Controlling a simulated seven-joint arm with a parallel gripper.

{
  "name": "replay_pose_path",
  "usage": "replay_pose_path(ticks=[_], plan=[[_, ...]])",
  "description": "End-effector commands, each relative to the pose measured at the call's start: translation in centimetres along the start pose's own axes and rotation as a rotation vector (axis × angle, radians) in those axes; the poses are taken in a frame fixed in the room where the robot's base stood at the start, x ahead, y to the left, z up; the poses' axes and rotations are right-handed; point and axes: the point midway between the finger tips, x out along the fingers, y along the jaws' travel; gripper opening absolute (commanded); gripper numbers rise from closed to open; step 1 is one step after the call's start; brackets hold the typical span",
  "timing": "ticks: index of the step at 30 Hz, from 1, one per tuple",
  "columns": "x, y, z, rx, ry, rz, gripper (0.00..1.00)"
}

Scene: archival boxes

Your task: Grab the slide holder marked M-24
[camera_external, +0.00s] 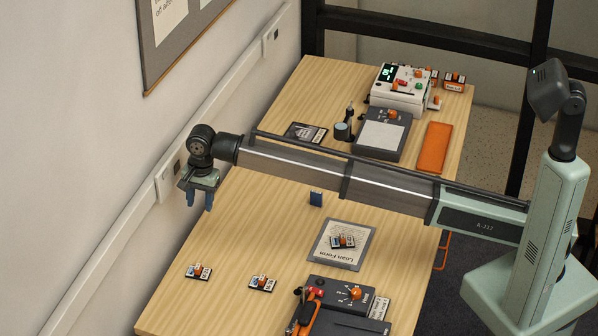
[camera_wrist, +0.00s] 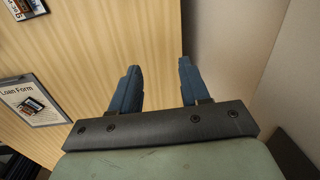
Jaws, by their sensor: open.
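Small dark slide holders with white labels and orange parts lie on the wooden table. One holder (camera_external: 198,272) is at the front left, one (camera_external: 262,284) to its right, and one (camera_external: 343,241) rests on the Loan Form sheet (camera_external: 325,257). The holder on the form also shows in the wrist view (camera_wrist: 33,104), and another holder is cut off at its top left (camera_wrist: 24,9). The markings are too small to read, so I cannot tell which is M-24. My gripper (camera_external: 198,199) is open and empty, raised near the wall side; its blue fingers show in the wrist view (camera_wrist: 158,66).
A grey device with an orange knob (camera_external: 340,293) stands at the front right. A white instrument (camera_external: 398,90), a grey scale (camera_external: 381,134) and an orange pad (camera_external: 433,147) are at the back. The wall rail (camera_external: 120,222) borders the left.

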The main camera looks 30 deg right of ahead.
Motion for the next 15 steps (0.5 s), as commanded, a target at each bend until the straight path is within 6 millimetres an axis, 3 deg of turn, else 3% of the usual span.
replay_pose_path(ticks=[1,6,9,15], plan=[[-0.2,0.2,2.9,-0.016,-0.001,0.018,0.46],[-0.8,1.5,9.1,-0.040,0.002,0.071,0.46],[-1.0,2.0,11.0,-0.047,0.005,0.088,0.46],[-0.4,2.4,12.0,-0.051,0.006,0.099,0.46]])
